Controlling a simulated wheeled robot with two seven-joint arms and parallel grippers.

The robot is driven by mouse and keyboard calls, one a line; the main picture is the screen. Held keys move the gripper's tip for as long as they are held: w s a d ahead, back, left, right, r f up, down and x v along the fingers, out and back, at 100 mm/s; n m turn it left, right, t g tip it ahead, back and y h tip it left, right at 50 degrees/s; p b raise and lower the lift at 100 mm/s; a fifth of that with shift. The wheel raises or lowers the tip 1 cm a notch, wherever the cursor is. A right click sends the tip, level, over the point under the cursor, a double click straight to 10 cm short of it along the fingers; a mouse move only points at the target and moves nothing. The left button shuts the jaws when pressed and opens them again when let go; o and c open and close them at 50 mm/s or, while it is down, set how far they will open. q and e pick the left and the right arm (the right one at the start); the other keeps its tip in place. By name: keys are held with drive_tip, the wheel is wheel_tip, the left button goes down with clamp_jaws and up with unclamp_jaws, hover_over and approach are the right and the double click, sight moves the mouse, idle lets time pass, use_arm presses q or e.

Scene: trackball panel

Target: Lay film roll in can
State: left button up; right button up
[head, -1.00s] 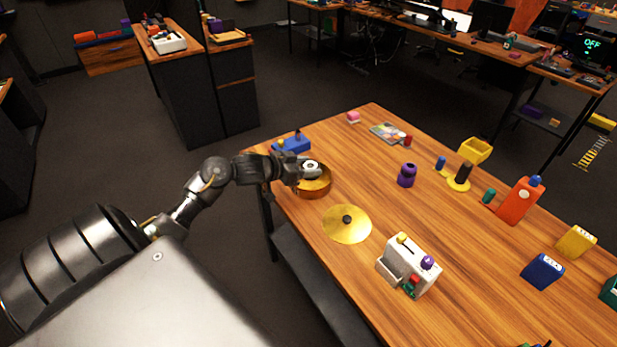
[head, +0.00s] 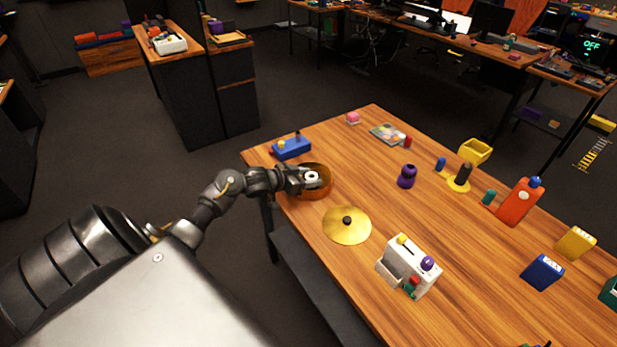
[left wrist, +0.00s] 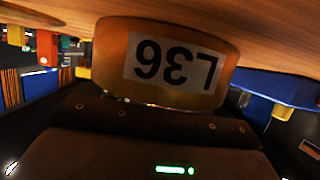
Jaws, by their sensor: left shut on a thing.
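The can (head: 322,190) is a round, amber-brown open container near the left edge of the wooden table. It fills the upper middle of the left wrist view (left wrist: 113,45), with an upside-down label reading L36. The film roll (head: 312,176), a pale ring with a dark centre, shows within the can's rim outline; whether it touches the bottom is hidden. My left gripper (head: 303,179) reaches over the can's left rim and is shut on the roll; its fingertips are partly hidden. A gold disc-shaped lid (head: 340,234) with a black knob lies on the table in front of the can. My right gripper is out of view.
A blue box (head: 291,149) with knobs stands just behind the can. A white device (head: 405,267) with coloured knobs stands to the front right. A purple object (head: 406,177) stands further right, with bare table between it and the can.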

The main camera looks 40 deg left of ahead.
use_arm(q)
drive_tip(key=shift+f, duration=0.1)
drive_tip(key=shift+f, duration=0.25)
drive_tip(key=o, duration=0.7)
drive_tip(key=shift+r, duration=0.15)
drive_tip(key=shift+s+r, duration=0.15)
drive_tip(key=shift+s, duration=0.15)
drive_tip(key=v, duration=1.1)
drive_tip(key=shift+s+a+r, duration=0.1)
drive_tip(key=shift+s+r, duration=0.05)
drive_tip(key=shift+r, duration=0.05)
